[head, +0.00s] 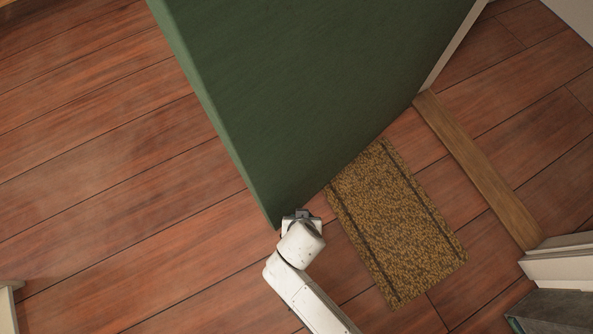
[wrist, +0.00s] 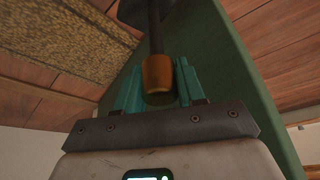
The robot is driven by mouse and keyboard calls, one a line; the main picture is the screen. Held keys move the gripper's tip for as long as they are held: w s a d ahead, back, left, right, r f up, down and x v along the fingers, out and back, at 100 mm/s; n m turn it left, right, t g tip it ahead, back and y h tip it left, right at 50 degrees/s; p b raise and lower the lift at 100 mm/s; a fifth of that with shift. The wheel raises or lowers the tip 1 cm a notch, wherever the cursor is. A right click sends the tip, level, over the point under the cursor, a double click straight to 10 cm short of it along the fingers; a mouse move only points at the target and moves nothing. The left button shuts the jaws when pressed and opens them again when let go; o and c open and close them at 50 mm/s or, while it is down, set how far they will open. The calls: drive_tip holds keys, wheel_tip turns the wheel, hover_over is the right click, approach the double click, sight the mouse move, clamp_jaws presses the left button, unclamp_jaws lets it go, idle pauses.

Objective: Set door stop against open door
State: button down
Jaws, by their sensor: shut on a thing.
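The green door (head: 310,90) stands open across the upper middle of the head view, and its face also shows in the wrist view (wrist: 225,60). My gripper (head: 301,215) is at the door's lower free corner. In the wrist view its teal fingers (wrist: 158,82) are shut on the orange-brown grip of the door stop (wrist: 157,72). A dark rod runs from the grip to a dark end at the top edge, partly cut off. In the head view my arm hides the door stop. I cannot tell whether its dark end touches the floor or the door.
A brown doormat (head: 395,220) lies right of my gripper. A wooden threshold strip (head: 480,170) runs beyond it. White trim (head: 560,266) and a grey object (head: 555,312) are at lower right. The plank floor left of the door is clear.

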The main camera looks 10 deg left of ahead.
drive_tip(key=shift+w+d+b+x, duration=0.15)
drive_tip(key=shift+b+x, duration=0.5)
drive_tip(key=shift+x, duration=0.75)
drive_tip(key=shift+w+d+b+x, duration=0.15)
drive_tip(key=shift+b+x, duration=0.55)
drive_tip(key=shift+x, duration=0.75)
drive_tip(key=shift+w+d+b+x, duration=0.15)
drive_tip(key=shift+b+x, duration=0.5)
drive_tip(key=shift+x, duration=0.75)
drive_tip(key=shift+s+f, duration=0.1)
drive_tip(key=c, duration=0.7)
unclamp_jaws()
drive_tip(key=shift+s+d+f, duration=0.1)
drive_tip(key=shift+s, duration=0.05)
drive_tip(key=shift+o, duration=0.2)
drive_tip(key=p+v, duration=0.6)
drive_tip(key=v, duration=0.6)
